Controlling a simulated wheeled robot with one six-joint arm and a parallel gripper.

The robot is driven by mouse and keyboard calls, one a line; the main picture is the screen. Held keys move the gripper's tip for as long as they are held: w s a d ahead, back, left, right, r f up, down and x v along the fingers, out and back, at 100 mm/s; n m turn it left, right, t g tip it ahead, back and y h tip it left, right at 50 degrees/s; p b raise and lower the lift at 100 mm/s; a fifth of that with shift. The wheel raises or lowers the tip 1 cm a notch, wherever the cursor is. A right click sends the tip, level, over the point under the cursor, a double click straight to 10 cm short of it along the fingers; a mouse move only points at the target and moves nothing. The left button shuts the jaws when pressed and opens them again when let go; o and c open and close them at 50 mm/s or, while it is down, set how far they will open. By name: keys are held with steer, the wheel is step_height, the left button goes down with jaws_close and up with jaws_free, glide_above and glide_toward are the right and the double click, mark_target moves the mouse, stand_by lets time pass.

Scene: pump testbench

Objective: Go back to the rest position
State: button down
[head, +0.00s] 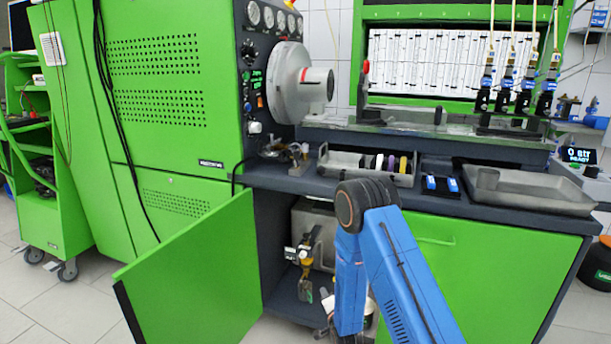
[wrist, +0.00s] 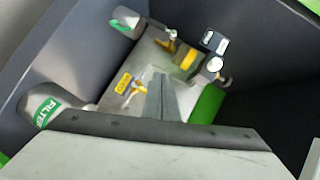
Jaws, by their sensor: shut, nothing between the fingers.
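My gripper (wrist: 159,78) shows in the wrist view as two grey fingers closed together, with nothing between them. It points into the dark interior of a cabinet. In the head view my blue arm (head: 385,250) bends down in front of the open lower cabinet, and the arm hides the gripper there. Inside the cabinet is a metal box (wrist: 150,58) with a yellow label and brass fittings (wrist: 188,57). Another white bottle (wrist: 124,22) is at the upper left.
The open green cabinet door (head: 195,275) sticks out left of my arm. The worktop above carries a parts tray (head: 350,172), blue pieces (head: 440,183) and a metal tray (head: 530,192). A green trolley (head: 45,190) stands far left. Floor is clear at the lower left.

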steer(key=s+d+r+n+g+h, duration=0.1)
steer(key=d+r+n+g, duration=0.3)
steer(key=r, duration=1.2)
steer(key=s+d+r+n, duration=0.1)
steer(key=s+d+r, duration=0.35)
steer(key=r, duration=0.25)
steer(key=s+d+r+n, duration=0.1)
steer(key=s+d+r, duration=0.2)
steer(key=s+r, duration=0.3)
steer(key=s+d+r+n+g, duration=0.2)
steer(key=s+d+r, duration=0.1)
steer(key=s, duration=1)
steer(key=s+d+r+n+g+h, duration=0.1)
steer(key=s+d+r+n+g, duration=0.1)
steer(key=s, duration=1.1)
steer(key=s+d+r+n+g+h, duration=0.1)
steer(key=s+d+r, duration=0.3)
steer(key=s, duration=0.8)
steer(key=shift+s+d+r+n+g, duration=0.4)
steer(key=shift+r+g, duration=0.1)
steer(key=shift+r, duration=0.4)
